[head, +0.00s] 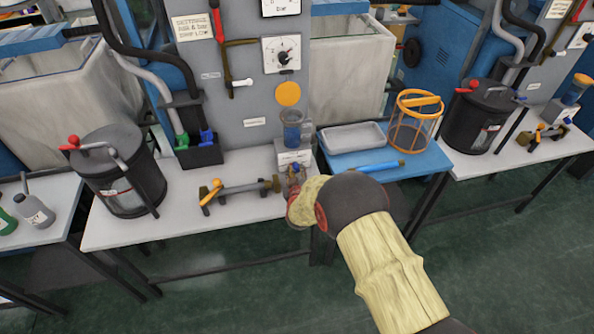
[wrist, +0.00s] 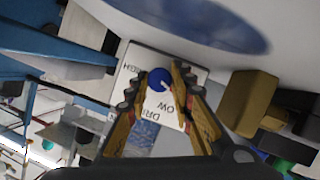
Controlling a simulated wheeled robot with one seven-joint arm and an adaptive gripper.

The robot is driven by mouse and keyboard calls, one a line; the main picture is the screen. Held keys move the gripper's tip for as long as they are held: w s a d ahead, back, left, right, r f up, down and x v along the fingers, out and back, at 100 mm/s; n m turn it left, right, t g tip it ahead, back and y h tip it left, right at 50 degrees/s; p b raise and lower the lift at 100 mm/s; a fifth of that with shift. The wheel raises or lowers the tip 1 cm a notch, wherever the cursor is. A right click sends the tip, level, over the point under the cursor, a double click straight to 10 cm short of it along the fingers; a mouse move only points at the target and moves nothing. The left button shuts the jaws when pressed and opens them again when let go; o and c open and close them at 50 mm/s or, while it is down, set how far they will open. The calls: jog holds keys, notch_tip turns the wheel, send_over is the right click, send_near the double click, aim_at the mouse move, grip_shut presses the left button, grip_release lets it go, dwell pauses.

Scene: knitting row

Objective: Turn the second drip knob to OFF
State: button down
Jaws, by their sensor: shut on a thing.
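A blue drip knob (wrist: 157,79) with a white pointer mark sits on a white plate (wrist: 136,60) in the wrist view. The plate carries upside-down lettering, with DRI, OW and part of another word showing. My gripper (wrist: 154,82) is shut on this knob, one finger on each side. In the head view, my gripper (head: 294,178) is at the front of a small white drip box (head: 293,158) under a blue cup (head: 291,128). My gripper hides the knob there. A similar drip unit (head: 562,109) stands at the far right.
The floor in front is clear.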

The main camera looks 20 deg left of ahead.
jog(key=shift+s+a+f+n+t+h+p, duration=0.1)
jog(key=shift+n+t+h+p, duration=0.55)
jog(key=shift+n, duration=0.95)
jog(key=shift+t, duration=0.25)
jog(key=c, duration=1.5)
grip_release()
jog(key=shift+c, duration=0.2)
jog(key=shift+v, duration=3.95)
